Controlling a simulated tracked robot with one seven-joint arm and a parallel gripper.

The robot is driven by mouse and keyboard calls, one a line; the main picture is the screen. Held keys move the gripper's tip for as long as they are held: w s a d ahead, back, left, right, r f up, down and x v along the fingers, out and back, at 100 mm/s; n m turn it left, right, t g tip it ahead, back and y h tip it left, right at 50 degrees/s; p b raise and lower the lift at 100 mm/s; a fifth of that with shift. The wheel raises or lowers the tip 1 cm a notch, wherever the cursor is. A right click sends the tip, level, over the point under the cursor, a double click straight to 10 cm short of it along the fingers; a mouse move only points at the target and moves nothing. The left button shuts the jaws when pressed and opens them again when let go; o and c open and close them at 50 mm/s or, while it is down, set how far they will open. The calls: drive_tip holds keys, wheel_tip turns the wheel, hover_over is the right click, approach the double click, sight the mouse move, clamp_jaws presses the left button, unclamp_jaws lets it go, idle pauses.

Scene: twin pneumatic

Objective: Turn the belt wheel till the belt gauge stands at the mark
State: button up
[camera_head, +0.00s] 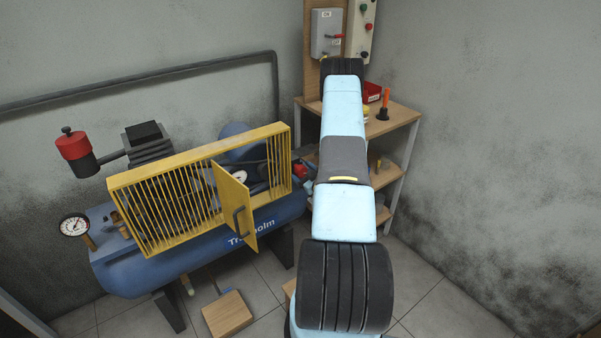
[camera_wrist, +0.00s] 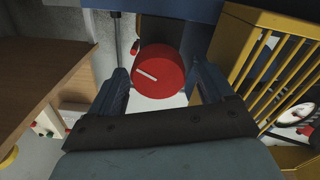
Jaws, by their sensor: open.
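In the wrist view a round red knob (camera_wrist: 160,72) with a white line across its face shows between the fingers of my gripper (camera_wrist: 163,82). The gripper is open. I cannot tell how deep the knob sits between the fingers, and no finger clearly touches it. In the head view a red part (camera_head: 299,170) shows at the right end of the compressor, beside my arm, which hides my gripper there. A small white dial (camera_head: 240,176) shows behind the open yellow door; a pale dial also shows at the right edge of the wrist view (camera_wrist: 295,115). Its reading is too small to tell.
The yellow guard (camera_head: 160,205) with its open door (camera_head: 236,208) stands along the blue compressor (camera_head: 150,262). It is close on the right in the wrist view. A wooden shelf unit (camera_head: 398,115) stands behind my arm. A wooden block (camera_head: 227,314) lies on the floor.

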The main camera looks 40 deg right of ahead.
drive_tip(key=shift+w, duration=0.4)
drive_tip(key=c, duration=1)
drive_tip(key=shift+o, duration=0.2)
drive_tip(key=shift+m, duration=0.3)
